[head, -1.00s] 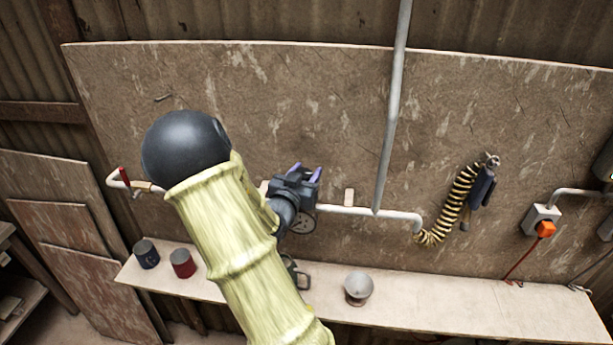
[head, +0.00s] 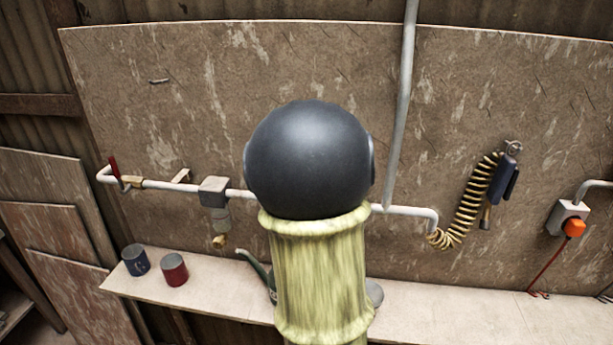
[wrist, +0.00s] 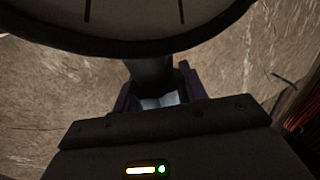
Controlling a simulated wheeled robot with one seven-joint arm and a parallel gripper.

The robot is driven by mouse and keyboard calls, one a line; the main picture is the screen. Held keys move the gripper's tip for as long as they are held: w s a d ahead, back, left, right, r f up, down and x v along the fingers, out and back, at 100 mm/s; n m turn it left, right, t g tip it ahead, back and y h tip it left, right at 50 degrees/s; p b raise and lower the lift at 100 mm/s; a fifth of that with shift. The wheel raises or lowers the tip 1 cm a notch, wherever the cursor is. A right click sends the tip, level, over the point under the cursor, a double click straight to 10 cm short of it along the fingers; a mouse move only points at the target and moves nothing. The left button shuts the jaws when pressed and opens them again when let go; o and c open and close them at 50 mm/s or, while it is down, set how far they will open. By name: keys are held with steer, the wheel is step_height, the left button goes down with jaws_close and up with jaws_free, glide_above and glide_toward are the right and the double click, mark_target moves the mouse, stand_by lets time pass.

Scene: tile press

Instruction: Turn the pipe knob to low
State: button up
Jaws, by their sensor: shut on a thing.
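The white pipe (head: 158,184) runs across the wall board in the head view, with a grey block and clear bowl (head: 214,192) on its left part. My arm's dark round joint hides my gripper and the part of the pipe behind it. In the wrist view my gripper (wrist: 158,88) has its purple fingers on either side of a dark, rounded part, the pipe knob (wrist: 149,70), and is shut on it. A round gauge (wrist: 130,18) with a dark rim and black ticks stands just above it, cut off by the picture's top. The knob's setting cannot be read.
A shelf (head: 440,298) below holds a blue can (head: 135,260), a red can (head: 174,270) and partly hidden items. A red-handled valve (head: 114,167) is at the pipe's left end. A coiled hose (head: 468,205) hangs right, near an orange plug (head: 574,228).

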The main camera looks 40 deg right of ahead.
steer(key=n+t+y+b, duration=0.1)
steer(key=n+y+b, duration=0.1)
steer(key=shift+f+y, duration=0.15)
steer(key=shift+y, duration=0.25)
steer(key=n+t+y+b, duration=0.1)
steer(key=n+y, duration=0.1)
steer(key=y, duration=0.1)
steer(key=shift+a+y, duration=0.15)
steer(key=shift+y, duration=0.25)
steer(key=shift+a+n+g+y, duration=0.2)
steer(key=shift+n+y, duration=0.8)
steer(key=shift+y, duration=0.45)
steer(key=shift+a+n+g+y, duration=0.2)
steer(key=shift+n+y, duration=0.8)
steer(key=shift+y, duration=0.4)
steer(key=shift+a+n+g+y, duration=0.1)
steer(key=shift+n+g+y, duration=0.1)
steer(key=shift+n+y, duration=1.05)
steer(key=shift+r+y, duration=0.2)
steer(key=shift+y, duration=0.1)
steer(key=o, duration=1)
steer(key=shift+m, duration=0.25)
